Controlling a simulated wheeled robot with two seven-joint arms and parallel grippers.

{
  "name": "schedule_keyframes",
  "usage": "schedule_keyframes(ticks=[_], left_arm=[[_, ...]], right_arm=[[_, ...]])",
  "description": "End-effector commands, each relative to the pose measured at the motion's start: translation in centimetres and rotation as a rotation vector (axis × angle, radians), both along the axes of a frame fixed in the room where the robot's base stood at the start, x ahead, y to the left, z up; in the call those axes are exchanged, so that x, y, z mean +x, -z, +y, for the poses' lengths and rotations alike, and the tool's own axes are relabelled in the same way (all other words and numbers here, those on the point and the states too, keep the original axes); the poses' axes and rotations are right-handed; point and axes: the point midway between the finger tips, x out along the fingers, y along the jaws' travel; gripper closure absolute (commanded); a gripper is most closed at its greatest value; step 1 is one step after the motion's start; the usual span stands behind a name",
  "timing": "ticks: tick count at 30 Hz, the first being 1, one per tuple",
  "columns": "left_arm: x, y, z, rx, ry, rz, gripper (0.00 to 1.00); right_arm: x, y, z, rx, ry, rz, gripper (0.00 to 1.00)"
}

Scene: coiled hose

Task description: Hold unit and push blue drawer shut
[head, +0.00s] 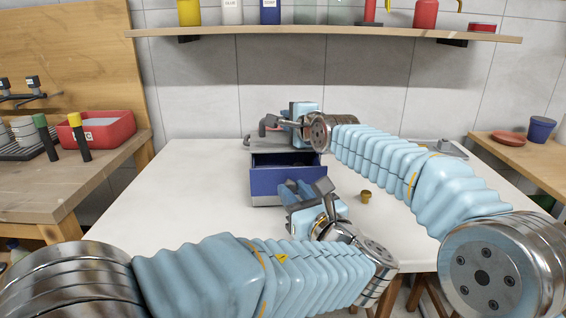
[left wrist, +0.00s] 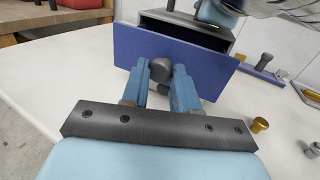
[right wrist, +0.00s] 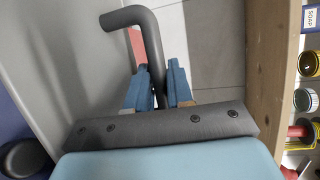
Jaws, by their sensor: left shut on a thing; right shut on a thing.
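The grey drawer unit (head: 262,144) stands on the white table, with its blue drawer (head: 268,187) pulled part way out toward me. The drawer's dark inside shows from above. My left gripper (head: 302,190) is in front of the drawer. In the left wrist view its fingers (left wrist: 174,85) are shut on the round grey knob (left wrist: 182,73) on the blue drawer front (left wrist: 140,55). My right gripper (head: 278,125) is at the top of the unit. In the right wrist view its fingers (right wrist: 157,88) are shut on a bent grey handle (right wrist: 150,40) on the unit.
A small brass knob-like piece (head: 366,196) lies on the white table (head: 190,185) right of the drawer. A shelf (head: 330,33) with bottles hangs above. A wooden bench with a red bin (head: 100,130) stands at left. The table's left part is clear.

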Motion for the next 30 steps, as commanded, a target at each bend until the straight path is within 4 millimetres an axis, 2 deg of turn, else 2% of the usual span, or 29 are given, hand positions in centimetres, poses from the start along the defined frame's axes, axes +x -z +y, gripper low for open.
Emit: schedule_keyframes(ticks=[30], left_arm=[[4.1,0.0,0.4,0.001,0.000,0.000,0.98]], right_arm=[[0.0,0.1,0.1,-0.001,-0.002,0.003,1.00]])
